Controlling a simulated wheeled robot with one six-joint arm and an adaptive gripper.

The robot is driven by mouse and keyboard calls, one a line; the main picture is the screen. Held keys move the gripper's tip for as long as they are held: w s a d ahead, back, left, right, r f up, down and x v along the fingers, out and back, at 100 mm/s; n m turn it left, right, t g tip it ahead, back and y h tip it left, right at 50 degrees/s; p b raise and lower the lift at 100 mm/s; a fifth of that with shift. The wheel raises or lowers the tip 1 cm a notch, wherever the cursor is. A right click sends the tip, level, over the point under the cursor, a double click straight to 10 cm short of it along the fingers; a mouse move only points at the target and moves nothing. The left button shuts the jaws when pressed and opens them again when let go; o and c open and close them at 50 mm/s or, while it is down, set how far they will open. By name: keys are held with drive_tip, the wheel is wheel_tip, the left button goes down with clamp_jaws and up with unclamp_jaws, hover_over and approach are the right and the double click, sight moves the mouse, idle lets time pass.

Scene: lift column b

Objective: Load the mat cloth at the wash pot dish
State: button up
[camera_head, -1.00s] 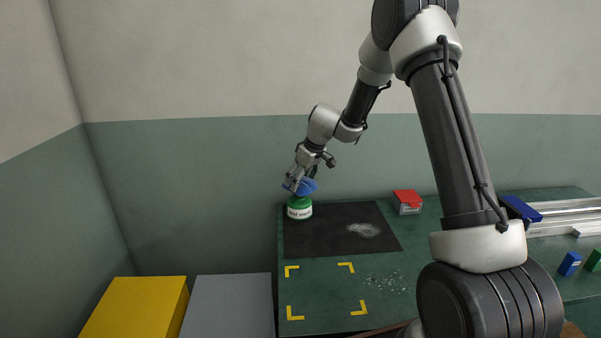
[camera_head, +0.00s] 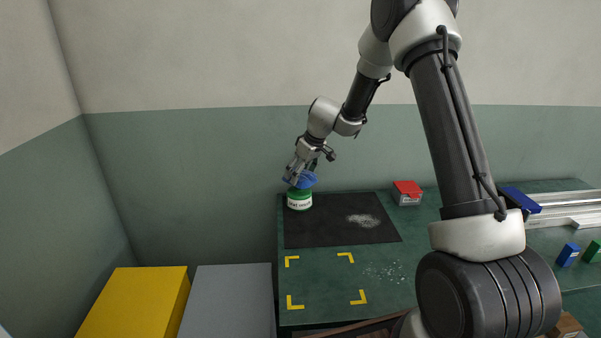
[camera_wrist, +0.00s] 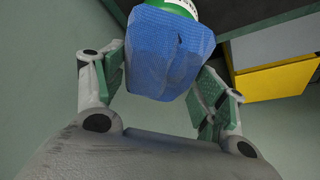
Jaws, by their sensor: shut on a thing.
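My gripper (camera_head: 303,171) is at the back left of the green table, right above the green pot (camera_head: 299,202) with a white label. It is shut on a blue cloth (camera_head: 300,183). In the wrist view the bunched cloth (camera_wrist: 167,55) sits between the two finger pads. The pot (camera_wrist: 183,5) shows just beyond the cloth, and the cloth hides much of its top. I cannot tell whether the cloth touches the pot. The dark mat (camera_head: 320,226) lies flat by the pot, with a pale speckled patch (camera_head: 363,221) on its right side.
A red-lidded box (camera_head: 407,193) stands right of the mat. Yellow corner marks (camera_head: 345,257) frame a bare area in front, with pale specks (camera_head: 385,272) beside it. Blue (camera_head: 567,255) and green (camera_head: 593,252) blocks stand at the right. Yellow (camera_head: 135,302) and grey (camera_head: 228,300) boxes stand left of the table.

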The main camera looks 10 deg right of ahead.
drive_tip(key=shift+f, duration=0.75)
idle(0.9)
drive_tip(key=shift+r, duration=3.5)
drive_tip(key=shift+s, duration=0.1)
